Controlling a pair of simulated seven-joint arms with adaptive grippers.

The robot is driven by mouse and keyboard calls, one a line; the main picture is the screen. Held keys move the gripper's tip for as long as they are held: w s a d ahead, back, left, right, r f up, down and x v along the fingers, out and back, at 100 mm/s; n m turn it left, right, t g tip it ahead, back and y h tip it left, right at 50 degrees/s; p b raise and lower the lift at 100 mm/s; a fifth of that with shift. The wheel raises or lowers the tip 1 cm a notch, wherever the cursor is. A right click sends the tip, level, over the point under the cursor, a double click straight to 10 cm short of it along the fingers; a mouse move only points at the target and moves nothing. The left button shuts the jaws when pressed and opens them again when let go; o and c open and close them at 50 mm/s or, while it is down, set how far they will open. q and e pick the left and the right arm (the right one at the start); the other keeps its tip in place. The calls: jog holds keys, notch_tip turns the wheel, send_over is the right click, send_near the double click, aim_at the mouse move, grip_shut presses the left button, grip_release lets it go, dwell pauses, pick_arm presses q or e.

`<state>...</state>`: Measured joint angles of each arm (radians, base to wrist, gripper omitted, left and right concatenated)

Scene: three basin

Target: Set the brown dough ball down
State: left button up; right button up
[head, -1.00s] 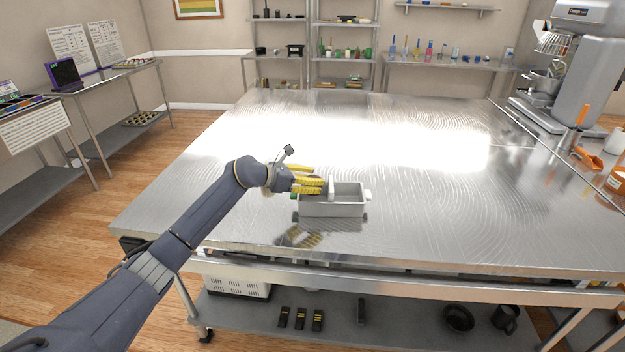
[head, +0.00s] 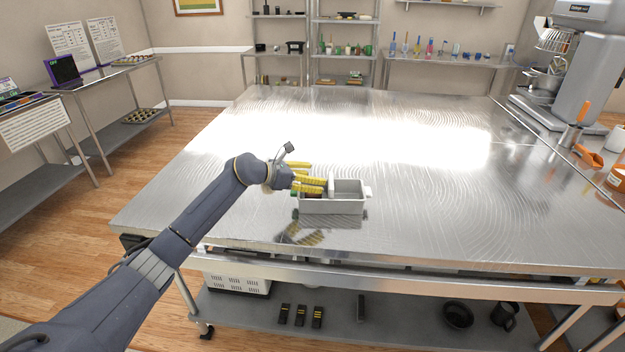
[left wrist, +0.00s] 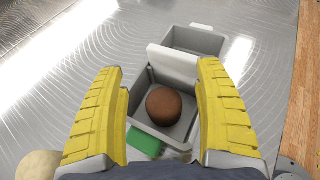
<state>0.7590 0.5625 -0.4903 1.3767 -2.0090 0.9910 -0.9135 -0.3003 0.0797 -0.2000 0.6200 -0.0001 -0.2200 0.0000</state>
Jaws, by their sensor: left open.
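The brown dough ball (left wrist: 163,106) rests in the near compartment of a grey basin (left wrist: 187,132) in the left wrist view. My right gripper is not in view.
A pale divider (left wrist: 173,60) stands upright between basin compartments. A green piece (left wrist: 144,142) is at the basin's near end. A pale round thing (left wrist: 38,165) shows at the lower left. The steel table (head: 450,200) is clear right of the basin.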

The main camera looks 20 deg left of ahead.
pick_arm(q)
jog(key=v, duration=1.2)
jog(key=shift+r, duration=0.25)
jog(key=shift+a, duration=0.1)
